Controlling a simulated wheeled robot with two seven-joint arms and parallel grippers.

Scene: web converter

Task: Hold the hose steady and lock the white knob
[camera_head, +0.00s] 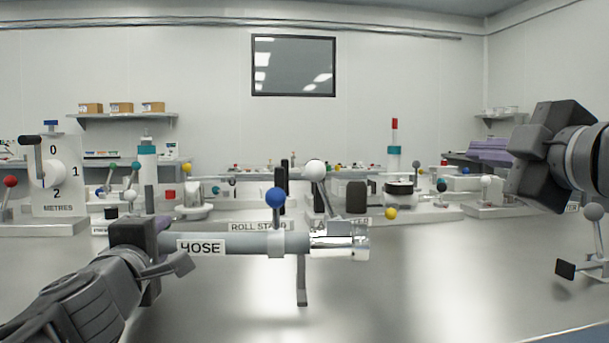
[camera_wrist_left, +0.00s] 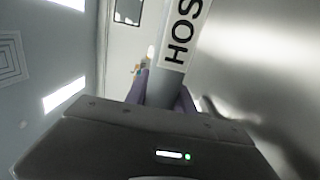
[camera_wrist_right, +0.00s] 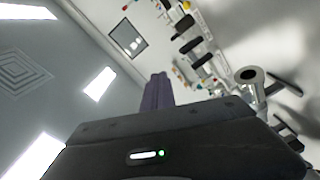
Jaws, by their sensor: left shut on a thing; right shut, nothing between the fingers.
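The grey hose (camera_head: 215,243), labelled HOSE, lies level across the front of the head view. My left gripper (camera_head: 160,238) is shut on its left end; the left wrist view shows the hose (camera_wrist_left: 170,85) between the purple fingers. A silver coupling (camera_head: 340,241) is at the hose's right end. The white knob (camera_head: 314,169) tops a lever leaning up left above the coupling. My right gripper (camera_head: 487,150) is shut and empty, well right of the knob, fingers pointing left. The coupling's open end (camera_wrist_right: 249,75) shows in the right wrist view.
A grey support (camera_head: 301,280) stands below the hose. Behind it are a roll stand sign (camera_head: 258,226), dark rollers (camera_head: 356,197) and a yellow knob (camera_head: 391,214). A METRES counter (camera_head: 57,180) stands left.

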